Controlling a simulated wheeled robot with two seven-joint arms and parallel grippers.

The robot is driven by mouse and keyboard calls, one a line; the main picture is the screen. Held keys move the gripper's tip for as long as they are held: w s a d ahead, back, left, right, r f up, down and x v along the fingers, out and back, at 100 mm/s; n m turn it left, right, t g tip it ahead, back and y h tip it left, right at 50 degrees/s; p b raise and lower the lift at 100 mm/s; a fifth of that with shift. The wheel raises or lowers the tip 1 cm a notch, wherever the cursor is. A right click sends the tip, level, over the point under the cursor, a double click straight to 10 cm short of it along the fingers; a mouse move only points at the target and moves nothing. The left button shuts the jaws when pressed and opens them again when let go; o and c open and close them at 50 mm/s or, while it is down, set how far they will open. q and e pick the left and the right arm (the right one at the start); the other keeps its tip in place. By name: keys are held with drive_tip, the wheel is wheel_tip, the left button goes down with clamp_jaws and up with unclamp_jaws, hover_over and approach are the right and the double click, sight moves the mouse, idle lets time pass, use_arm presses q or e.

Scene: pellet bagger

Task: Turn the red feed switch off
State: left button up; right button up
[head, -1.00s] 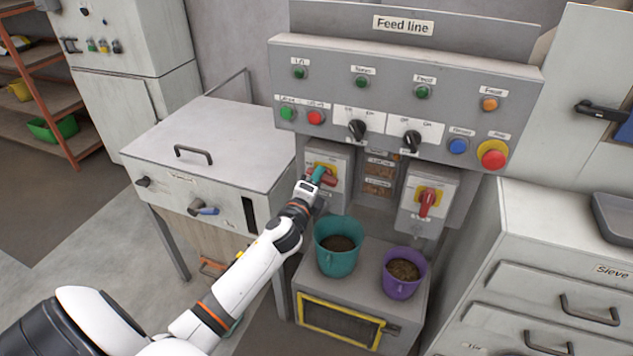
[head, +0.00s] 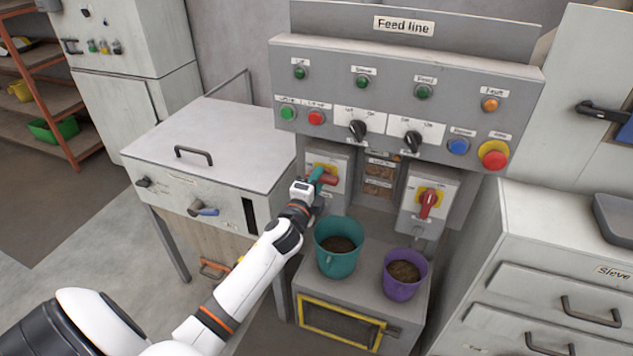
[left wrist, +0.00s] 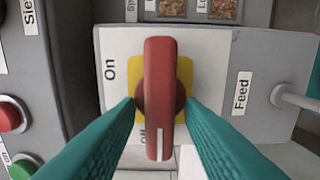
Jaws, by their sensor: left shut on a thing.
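The red feed switch is a red handle (left wrist: 158,70) on a yellow plate and a pale box marked "Feed". In the left wrist view its white-marked end points down to the partly hidden "Off" label, and "On" is at the left. In the head view the handle (head: 330,180) lies roughly level, on the left box under the panel. My left gripper (head: 321,177) has its teal fingers shut on the handle. In the left wrist view the fingers (left wrist: 160,110) are on both sides of its middle. My right gripper is out of view.
A second red switch (head: 427,203), handle upright, is to the right. A teal bucket (head: 338,258) and a purple bucket (head: 403,284) with pellets stand below. The panel (head: 300,95) overhangs above. A grey-lidded cabinet (head: 215,135) is at the left.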

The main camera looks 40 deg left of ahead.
use_arm(q)
drive_tip(key=o, duration=0.6)
drive_tip(key=b+v, duration=0.2)
drive_tip(key=v, duration=1)
